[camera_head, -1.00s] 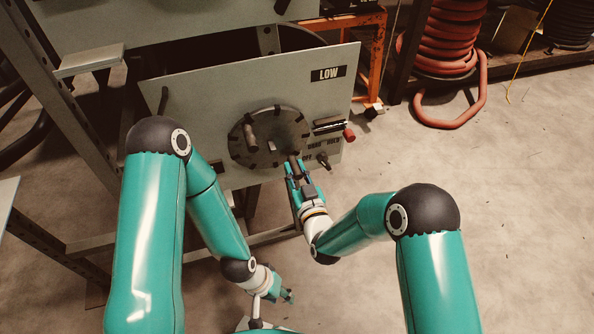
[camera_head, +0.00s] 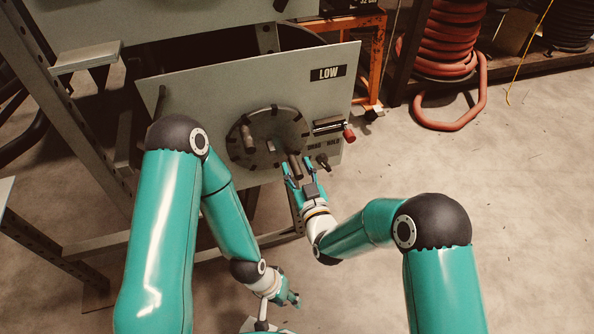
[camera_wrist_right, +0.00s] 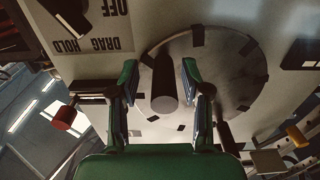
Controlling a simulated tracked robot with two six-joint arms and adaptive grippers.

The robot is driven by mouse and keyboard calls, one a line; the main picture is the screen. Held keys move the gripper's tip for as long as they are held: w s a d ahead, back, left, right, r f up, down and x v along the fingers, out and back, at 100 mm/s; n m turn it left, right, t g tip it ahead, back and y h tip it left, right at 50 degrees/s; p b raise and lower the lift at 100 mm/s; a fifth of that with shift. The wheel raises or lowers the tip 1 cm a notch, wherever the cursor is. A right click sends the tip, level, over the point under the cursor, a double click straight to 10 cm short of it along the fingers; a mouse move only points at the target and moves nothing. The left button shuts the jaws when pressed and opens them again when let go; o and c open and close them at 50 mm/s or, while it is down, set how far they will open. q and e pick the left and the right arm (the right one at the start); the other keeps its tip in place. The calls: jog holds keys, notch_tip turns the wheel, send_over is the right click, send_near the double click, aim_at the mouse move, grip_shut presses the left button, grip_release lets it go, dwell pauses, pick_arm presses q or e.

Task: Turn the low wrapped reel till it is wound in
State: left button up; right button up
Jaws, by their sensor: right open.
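A grey panel marked LOW (camera_head: 328,73) carries a dark round reel disc (camera_head: 270,132). A dark crank handle (camera_head: 294,165) sticks out from the disc's lower right, and a second dark stub (camera_head: 247,140) stands at its left. My right gripper (camera_head: 301,172) is open just below the crank handle. In the right wrist view, the handle (camera_wrist_right: 164,88) points between the spread fingers (camera_wrist_right: 164,92), with gaps on both sides. My left gripper (camera_head: 289,298) hangs low, well away from the panel; its jaws are too small to read.
A red-tipped lever (camera_head: 348,133) and a small dark knob (camera_head: 322,160) by the DRAG and HOLD lettering sit right of the disc. A red hose coil (camera_head: 440,45) stands at the back right. The floor (camera_head: 480,180) on the right is clear.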

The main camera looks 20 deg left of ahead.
jog(key=shift+s+d, duration=0.1)
jog(key=shift+s, duration=0.05)
jog(key=v, duration=1.1)
jog(key=shift+s+d, duration=0.2)
jog(key=shift+s, duration=0.05)
